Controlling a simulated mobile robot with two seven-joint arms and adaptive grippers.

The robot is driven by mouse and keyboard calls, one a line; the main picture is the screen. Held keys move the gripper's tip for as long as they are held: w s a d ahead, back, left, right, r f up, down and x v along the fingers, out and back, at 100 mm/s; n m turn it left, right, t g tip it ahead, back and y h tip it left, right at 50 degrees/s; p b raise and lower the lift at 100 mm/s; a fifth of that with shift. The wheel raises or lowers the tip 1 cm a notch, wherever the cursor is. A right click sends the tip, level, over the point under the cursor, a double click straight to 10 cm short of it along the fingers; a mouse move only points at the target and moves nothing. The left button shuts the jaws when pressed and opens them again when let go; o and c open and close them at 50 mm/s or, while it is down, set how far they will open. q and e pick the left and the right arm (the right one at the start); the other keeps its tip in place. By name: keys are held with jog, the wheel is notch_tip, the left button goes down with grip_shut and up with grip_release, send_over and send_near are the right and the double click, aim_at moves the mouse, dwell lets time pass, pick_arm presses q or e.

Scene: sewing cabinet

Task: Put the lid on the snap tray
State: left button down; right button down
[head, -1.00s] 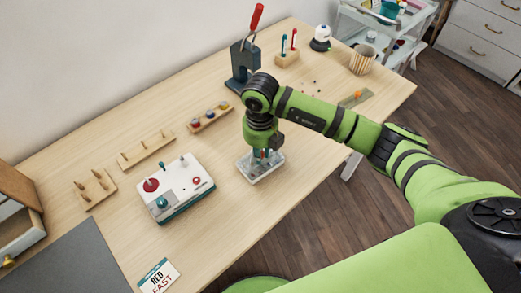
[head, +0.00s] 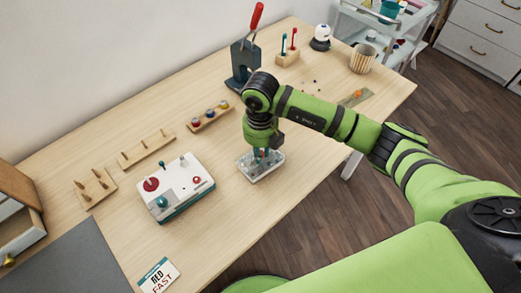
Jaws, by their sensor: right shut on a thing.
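The snap tray (head: 250,176) is a small pale rectangular tray on the wooden table, right of the white box. A clear, greyish lid (head: 272,164) shows over its top, directly under my right gripper; whether it is fully seated I cannot tell. My right gripper (head: 261,153) points down over the tray and is shut on the lid. Its fingertips and the grip point are small and partly hidden by the arm. My left gripper is not in view.
A white box with knobs (head: 182,187) stands left of the tray. A press with a red handle (head: 243,62), a spool rack (head: 210,117) and peg racks (head: 146,147) stand behind. A card (head: 159,275) lies in front. Bare table surrounds the tray.

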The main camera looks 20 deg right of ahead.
jog(key=shift+f+b, duration=0.4)
dwell(0.8)
jog(key=c, duration=1.1)
grip_release()
jog(key=shift+o, duration=0.2)
notch_tip(320, 180, up, 12)
